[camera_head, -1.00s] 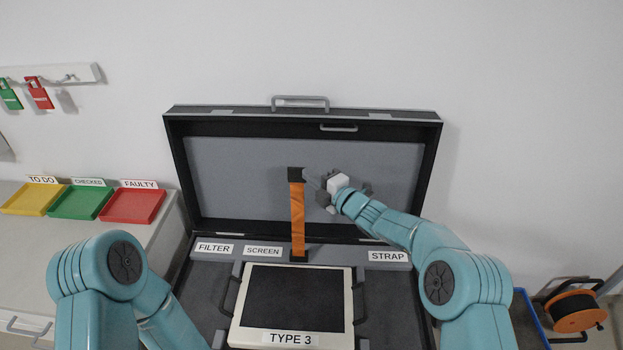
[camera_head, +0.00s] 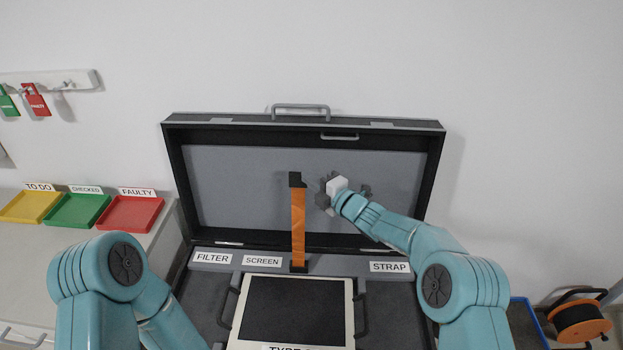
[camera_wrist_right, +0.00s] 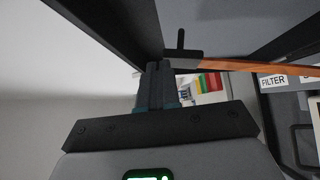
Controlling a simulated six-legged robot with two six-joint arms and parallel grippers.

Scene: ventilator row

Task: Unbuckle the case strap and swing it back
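The orange strap (camera_head: 298,228) stands upright from the back of the open case (camera_head: 175,165), in front of the raised lid. Its black buckle end (camera_head: 296,180) is at the top. The strap also shows in the right wrist view (camera_wrist_right: 245,66), with its black end (camera_wrist_right: 183,59) close by the fingertips. My right gripper (camera_head: 314,187) is just right of the buckle end, its fingers hard to make out against the grey lid. In the right wrist view its fingers (camera_wrist_right: 159,68) look closed together; I cannot tell whether they touch the buckle. My left gripper is out of view.
A screen unit (camera_head: 293,311) lies in the case below the strap. Labels for FILTER (camera_head: 212,258), SCREEN (camera_head: 262,261) and STRAP (camera_head: 389,267) line the back ledge. Yellow, green and red trays (camera_head: 130,214) sit left. An orange reel (camera_head: 580,318) is at far right.

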